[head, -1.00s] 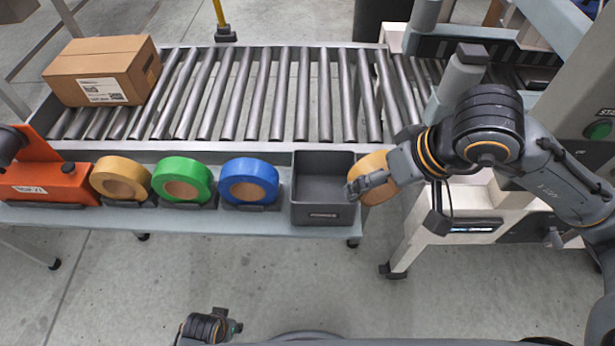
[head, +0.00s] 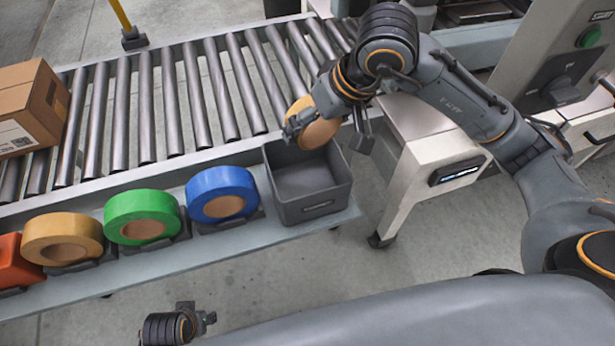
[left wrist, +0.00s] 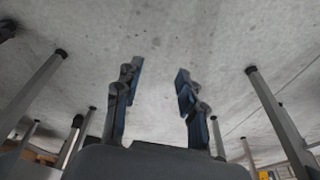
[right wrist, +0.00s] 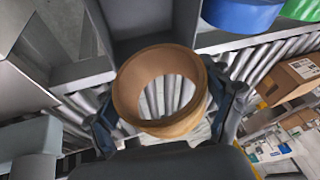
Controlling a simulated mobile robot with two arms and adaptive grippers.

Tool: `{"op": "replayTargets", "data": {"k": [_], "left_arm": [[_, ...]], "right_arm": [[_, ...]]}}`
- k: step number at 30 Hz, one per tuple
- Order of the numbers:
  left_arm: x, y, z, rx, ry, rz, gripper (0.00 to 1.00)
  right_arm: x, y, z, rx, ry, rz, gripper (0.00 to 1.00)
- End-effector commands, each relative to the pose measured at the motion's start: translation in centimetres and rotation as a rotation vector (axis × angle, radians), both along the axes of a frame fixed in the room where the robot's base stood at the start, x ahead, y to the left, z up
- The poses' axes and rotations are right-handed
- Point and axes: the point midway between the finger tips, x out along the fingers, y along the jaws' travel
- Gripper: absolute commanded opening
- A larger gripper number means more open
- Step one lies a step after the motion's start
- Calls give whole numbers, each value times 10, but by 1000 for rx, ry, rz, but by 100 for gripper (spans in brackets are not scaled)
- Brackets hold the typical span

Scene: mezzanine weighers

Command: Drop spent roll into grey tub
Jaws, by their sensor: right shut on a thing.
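The spent roll (head: 320,131), a tan ring with a narrow band around a large hole, is in my right gripper (head: 296,128). In the right wrist view the roll (right wrist: 122,86) sits between the two fingers, its hole empty. The grey tub (head: 312,209) is an open box at the right end of the shelf and looks empty. The roll overlaps the tub's far right rim in the head view and appears above it; the exact gap cannot be told. My left gripper (left wrist: 158,82) is open and empty, low over the floor, away from the shelf.
Blue (head: 222,188), green (head: 141,210) and yellow (head: 62,232) tape rolls stand in holders left of the tub. A roller conveyor (head: 185,105) runs behind, with a cardboard box (head: 48,95) at left.

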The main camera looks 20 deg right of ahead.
Motion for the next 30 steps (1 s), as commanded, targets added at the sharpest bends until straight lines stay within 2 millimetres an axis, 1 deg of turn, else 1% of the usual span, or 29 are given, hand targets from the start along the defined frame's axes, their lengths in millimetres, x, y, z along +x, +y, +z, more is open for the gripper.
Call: {"op": "replayTargets", "data": {"k": [1,6,12,16,24,25,27,30], "left_arm": [[2,0,6,-1,-7,1,40],[3,0,28,-1,-17,3,40],[4,1,46,-1,-25,4,40],[4,1,51,-1,-27,4,40],[4,1,52,-1,-27,5,40],[4,1,52,-1,-27,5,40],[4,1,52,-1,-27,5,40],[4,1,52,-1,-27,5,40]], "right_arm": [[0,0,-9,2,2,0,50],[0,1,-24,1,1,2,50],[0,1,-35,2,0,2,50],[0,1,-37,1,-2,2,50],[0,0,-37,1,-2,2,50],[0,0,-37,1,-2,2,88],[0,0,-37,1,-1,2,100],[0,0,-37,1,-1,2,100]]}}
